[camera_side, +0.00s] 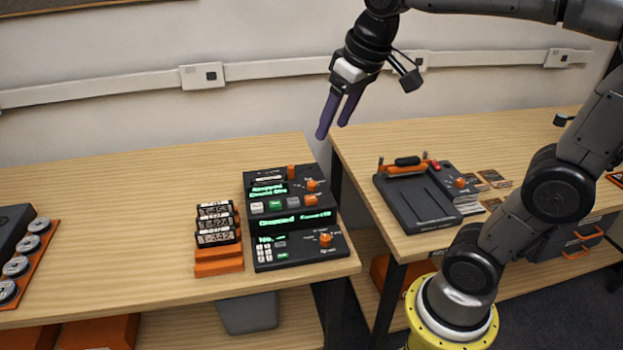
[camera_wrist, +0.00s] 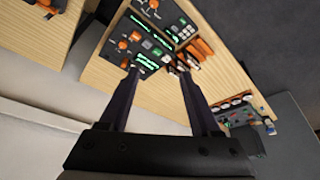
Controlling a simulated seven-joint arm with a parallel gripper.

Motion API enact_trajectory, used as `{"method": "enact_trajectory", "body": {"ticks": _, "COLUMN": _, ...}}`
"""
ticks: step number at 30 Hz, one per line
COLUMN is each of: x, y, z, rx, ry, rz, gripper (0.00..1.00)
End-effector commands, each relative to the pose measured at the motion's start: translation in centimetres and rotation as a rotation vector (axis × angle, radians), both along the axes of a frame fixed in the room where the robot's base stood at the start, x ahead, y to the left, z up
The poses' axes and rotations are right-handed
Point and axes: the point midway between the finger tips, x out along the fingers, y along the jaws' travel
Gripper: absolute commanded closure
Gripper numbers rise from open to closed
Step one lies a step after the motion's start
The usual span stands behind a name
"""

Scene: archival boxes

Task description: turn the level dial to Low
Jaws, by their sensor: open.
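A black console (camera_side: 290,256) with green displays stands on the left table near its right end. It carries several orange knobs, including an upper knob (camera_side: 312,185) and a lower front knob (camera_side: 325,239). I cannot read which one is the level dial or where it points. Another orange knob (camera_side: 460,182) sits on a dark machine on the right table. My gripper (camera_side: 331,131) is open and empty, high above and behind the console, fingers pointing down. In the wrist view, my open fingers (camera_wrist: 158,71) overlap the console (camera_wrist: 109,54) and touch nothing visible.
Black labelled blocks (camera_side: 217,224) on an orange holder stand just left of the console. The dark machine (camera_side: 420,200) with an orange-ended handle and several cards stand on the right table. A gap separates the tables. The left table's middle (camera_side: 120,215) is clear.

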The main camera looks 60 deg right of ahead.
Motion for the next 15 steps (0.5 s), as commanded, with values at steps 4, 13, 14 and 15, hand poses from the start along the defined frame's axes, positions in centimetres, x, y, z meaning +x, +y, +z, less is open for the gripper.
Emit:
{"method": "enact_trajectory", "body": {"ticks": 4, "x": 5.2, "y": -3.0, "z": -0.8, "rx": 0.011, "ry": 0.082, "rz": -0.070, "gripper": 0.36}}
{"method": "enact_trajectory", "body": {"ticks": 13, "x": 13.0, "y": -10.2, "z": -6.7, "rx": 0.046, "ry": 0.242, "rz": -0.202, "gripper": 0.36}}
{"method": "enact_trajectory", "body": {"ticks": 14, "x": 13.5, "y": -10.8, "z": -7.5, "rx": 0.051, "ry": 0.258, "rz": -0.213, "gripper": 0.36}}
{"method": "enact_trajectory", "body": {"ticks": 15, "x": 14.0, "y": -11.6, "z": -8.6, "rx": 0.057, "ry": 0.276, "rz": -0.226, "gripper": 0.36}}
